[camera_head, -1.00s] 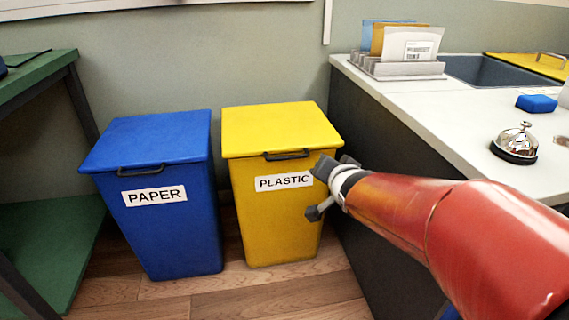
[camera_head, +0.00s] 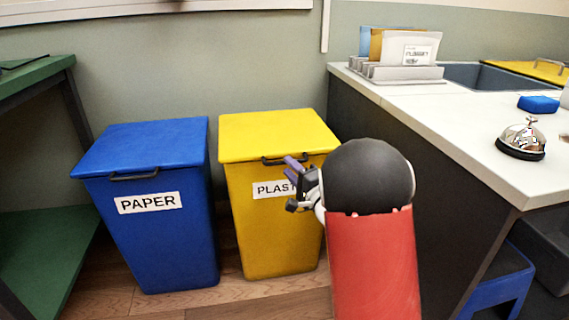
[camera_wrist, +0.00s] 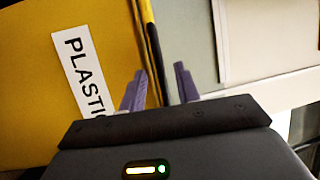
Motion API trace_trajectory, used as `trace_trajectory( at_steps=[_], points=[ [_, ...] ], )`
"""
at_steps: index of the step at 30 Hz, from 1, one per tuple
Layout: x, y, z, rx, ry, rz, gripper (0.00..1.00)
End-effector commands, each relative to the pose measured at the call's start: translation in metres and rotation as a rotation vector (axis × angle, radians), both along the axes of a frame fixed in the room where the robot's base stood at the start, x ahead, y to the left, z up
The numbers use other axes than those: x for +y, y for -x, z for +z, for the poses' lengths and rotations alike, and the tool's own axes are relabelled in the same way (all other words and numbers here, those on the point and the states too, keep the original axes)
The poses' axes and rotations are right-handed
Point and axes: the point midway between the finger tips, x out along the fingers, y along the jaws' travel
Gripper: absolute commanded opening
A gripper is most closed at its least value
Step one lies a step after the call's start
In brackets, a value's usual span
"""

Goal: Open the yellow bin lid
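The yellow bin (camera_head: 262,222) stands on the floor by the wall, with a white PLASTIC label partly hidden by my gripper. Its yellow lid (camera_head: 275,132) lies shut on top, with a dark handle (camera_head: 272,161) at the front edge. My gripper (camera_head: 294,182) is in front of the bin's upper right front, just below the lid's handle. The bin's yellow front and label (camera_wrist: 84,72) fill the left of that view. I cannot tell whether the fingers touch the bin.
A blue PAPER bin (camera_head: 160,235) with a shut lid stands to the left. A counter (camera_head: 455,130) with a bell (camera_head: 522,140) and a file rack (camera_head: 398,70) is close on the right. A green shelf (camera_head: 40,245) is at far left.

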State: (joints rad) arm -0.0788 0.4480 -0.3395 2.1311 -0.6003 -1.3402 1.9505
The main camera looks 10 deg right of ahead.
Motion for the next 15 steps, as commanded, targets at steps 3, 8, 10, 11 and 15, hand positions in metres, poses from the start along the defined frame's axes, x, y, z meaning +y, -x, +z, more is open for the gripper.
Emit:
trace_trajectory(
  at_steps=[3,8,10,11,15],
  points=[
    [0.008,-0.016,0.003,0.000,0.001,0.002,0.32],
    [0.013,-0.029,0.006,-0.002,0.002,0.001,0.32],
    [0.014,-0.031,0.006,0.000,0.001,0.000,0.32],
    [0.014,-0.031,0.006,0.001,0.001,-0.001,0.32],
    [0.014,-0.032,0.006,0.001,0.001,-0.001,0.32]
  ],
)
